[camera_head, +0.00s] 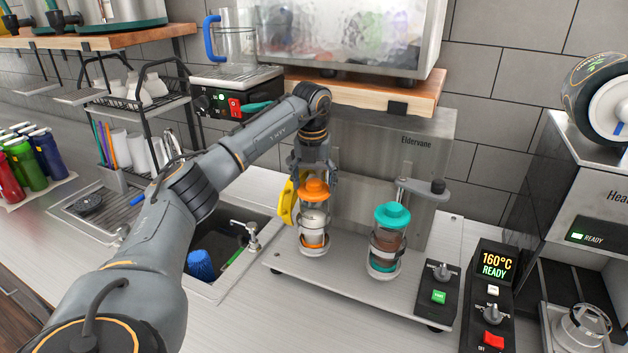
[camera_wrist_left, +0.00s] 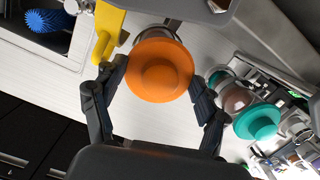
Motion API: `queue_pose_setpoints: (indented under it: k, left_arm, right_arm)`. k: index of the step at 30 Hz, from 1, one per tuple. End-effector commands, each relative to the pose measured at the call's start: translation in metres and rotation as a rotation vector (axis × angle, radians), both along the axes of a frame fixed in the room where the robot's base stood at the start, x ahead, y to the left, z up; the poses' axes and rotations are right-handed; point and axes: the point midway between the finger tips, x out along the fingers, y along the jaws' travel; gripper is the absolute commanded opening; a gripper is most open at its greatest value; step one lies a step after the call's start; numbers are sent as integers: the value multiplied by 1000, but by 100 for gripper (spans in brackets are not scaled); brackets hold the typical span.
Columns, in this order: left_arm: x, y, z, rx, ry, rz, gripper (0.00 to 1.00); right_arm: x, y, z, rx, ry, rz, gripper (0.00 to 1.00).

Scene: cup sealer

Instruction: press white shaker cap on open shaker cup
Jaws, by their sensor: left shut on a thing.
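An orange cap (camera_head: 315,189) sits on top of a clear shaker cup (camera_head: 313,219) with an orange base, upright at the left station of the machine. My left gripper (camera_head: 315,170) reaches down from above with its fingers around the orange cap, shut on it. In the left wrist view the orange cap (camera_wrist_left: 161,72) shows between the two fingers. Whether the cap is fully seated cannot be told. A teal cap (camera_head: 392,215) tops a second shaker cup (camera_head: 386,245) with brown contents at the right station. I see no white cap. My right gripper is out of view.
A yellow handle-like part (camera_head: 287,200) stands just left of the orange-capped cup. The sink (camera_head: 220,245) lies left, the control box (camera_head: 438,285) right. A wooden shelf (camera_head: 370,88) overhangs behind.

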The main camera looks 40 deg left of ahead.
Motion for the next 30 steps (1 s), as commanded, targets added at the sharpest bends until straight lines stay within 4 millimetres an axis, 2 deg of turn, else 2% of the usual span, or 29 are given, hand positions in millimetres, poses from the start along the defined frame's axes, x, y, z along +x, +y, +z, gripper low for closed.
queue_pose_setpoints:
  k: [30]
  left_arm:
    - [-1,0,1,1,-1,0,49]
  right_arm:
    - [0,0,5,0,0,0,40]
